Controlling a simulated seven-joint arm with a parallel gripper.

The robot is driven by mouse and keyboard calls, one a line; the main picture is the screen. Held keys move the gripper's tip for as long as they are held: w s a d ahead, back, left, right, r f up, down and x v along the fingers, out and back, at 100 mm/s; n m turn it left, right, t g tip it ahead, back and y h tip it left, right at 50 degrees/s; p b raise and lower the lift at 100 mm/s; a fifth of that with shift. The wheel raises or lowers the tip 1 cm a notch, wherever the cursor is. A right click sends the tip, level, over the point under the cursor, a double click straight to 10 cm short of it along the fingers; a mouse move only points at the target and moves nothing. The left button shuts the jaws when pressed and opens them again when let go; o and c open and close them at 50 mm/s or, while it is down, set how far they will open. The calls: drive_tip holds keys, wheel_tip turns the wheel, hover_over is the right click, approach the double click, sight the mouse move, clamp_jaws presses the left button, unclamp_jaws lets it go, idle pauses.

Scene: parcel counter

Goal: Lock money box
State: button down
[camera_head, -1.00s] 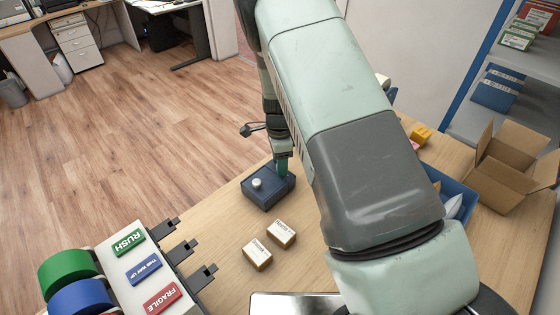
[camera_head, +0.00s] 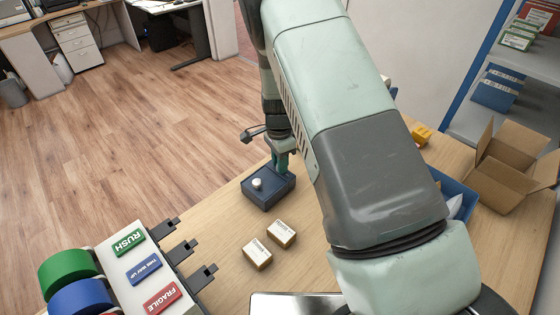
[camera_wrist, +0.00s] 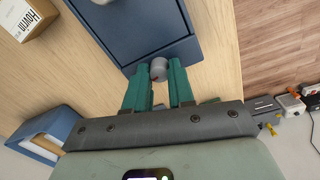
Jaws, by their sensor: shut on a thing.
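The money box (camera_head: 268,190) is a dark blue box with a round white knob (camera_head: 257,183) on top, on the wooden counter. It also fills the top middle of the wrist view (camera_wrist: 125,30). A small grey round lock piece (camera_wrist: 159,69) sticks out at the box's edge. My gripper (camera_wrist: 160,72) has its two teal fingers on either side of this piece and is shut on it. In the head view my gripper (camera_head: 284,162) is at the far right edge of the box, where the fingers hide the lock piece.
Two small cartons (camera_head: 257,254) (camera_head: 281,233) lie in front of the box. A stamp rack (camera_head: 147,268) is at lower left, a blue bin (camera_head: 452,193) and an open cardboard box (camera_head: 512,175) to the right. The counter's left edge is close to the money box.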

drive_tip(key=n, duration=0.3)
drive_tip(key=shift+n, duration=0.3)
drive_tip(key=n, duration=0.3)
drive_tip(key=shift+n, duration=0.3)
drive_tip(key=n, duration=0.3)
drive_tip(key=shift+n+t, duration=0.3)
drive_tip(key=shift+a+n, duration=0.1)
drive_tip(key=shift+n, duration=1.8)
drive_tip(key=c, duration=1)
unclamp_jaws()
drive_tip(key=shift+o, duration=0.2)
wheel_tip(320, 180, up, 11)
drive_tip(key=shift+a, duration=0.2)
